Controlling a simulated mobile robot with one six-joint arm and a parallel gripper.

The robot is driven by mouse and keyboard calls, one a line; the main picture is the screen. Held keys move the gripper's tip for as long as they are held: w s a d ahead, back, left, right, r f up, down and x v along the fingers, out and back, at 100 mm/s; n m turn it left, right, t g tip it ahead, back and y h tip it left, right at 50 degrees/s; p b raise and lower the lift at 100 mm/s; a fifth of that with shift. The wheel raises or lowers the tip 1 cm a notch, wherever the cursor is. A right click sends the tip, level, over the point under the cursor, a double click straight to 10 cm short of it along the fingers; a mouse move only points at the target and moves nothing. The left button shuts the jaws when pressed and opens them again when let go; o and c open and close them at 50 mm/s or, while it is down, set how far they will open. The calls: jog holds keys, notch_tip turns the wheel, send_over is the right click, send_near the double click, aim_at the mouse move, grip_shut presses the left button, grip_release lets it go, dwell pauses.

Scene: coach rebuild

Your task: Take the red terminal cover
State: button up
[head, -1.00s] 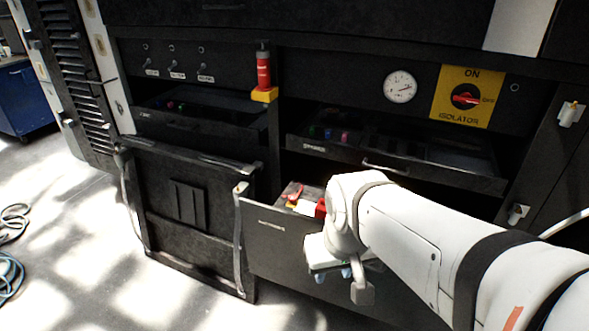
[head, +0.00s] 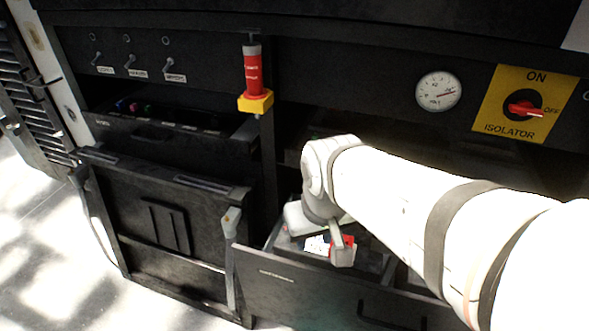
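An open drawer (head: 300,290) in the lower middle of the black cabinet holds a few items. A small red piece (head: 349,241) shows inside it, partly covered by my arm's end; I cannot tell for sure that it is the terminal cover. A white-and-red labelled patch (head: 317,245) lies just left of it. My gripper (head: 305,216) is over the drawer, close above these items.
A red cylinder in a yellow holder (head: 254,80) is fixed on the post above the drawer. A gauge (head: 438,91) and the yellow isolator panel (head: 523,104) are at upper right. A black panel with side rails (head: 165,225) stands left of the drawer.

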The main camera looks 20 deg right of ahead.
jog(key=shift+o, duration=0.4)
jog(key=shift+d, duration=0.15)
jog(key=shift+o, duration=0.8)
jog(key=shift+w+d+f, duration=0.1)
jog(key=shift+w, duration=0.05)
jog(key=o, duration=0.7)
jog(key=w+d+f+m+b, duration=0.1)
jog(key=w+d+f, duration=0.1)
jog(key=w+f, duration=0.1)
jog(key=w+d+f+m+g+b, duration=0.1)
jog(key=w+d+f, duration=0.1)
jog(key=d, duration=0.1)
jog(key=w+d+f+m+b, duration=0.1)
jog(key=w+d+f+m, duration=0.1)
jog(key=w+f, duration=0.1)
jog(key=shift+w+d+f+g, duration=0.2)
jog(key=shift+w+f+g, duration=0.1)
jog(key=shift+f+g, duration=0.1)
jog(key=m+b, duration=0.1)
jog(key=m, duration=0.2)
send_over(343, 238)
jog(key=shift+g, duration=0.4)
notch_tip(343, 238, down, 6)
jog(key=shift+a+f, duration=0.1)
jog(key=shift+f, duration=0.1)
jog(key=shift+w+f, duration=0.1)
jog(key=shift+f, duration=0.3)
jog(key=shift+f+b, duration=0.45)
jog(key=shift+f, duration=3.2)
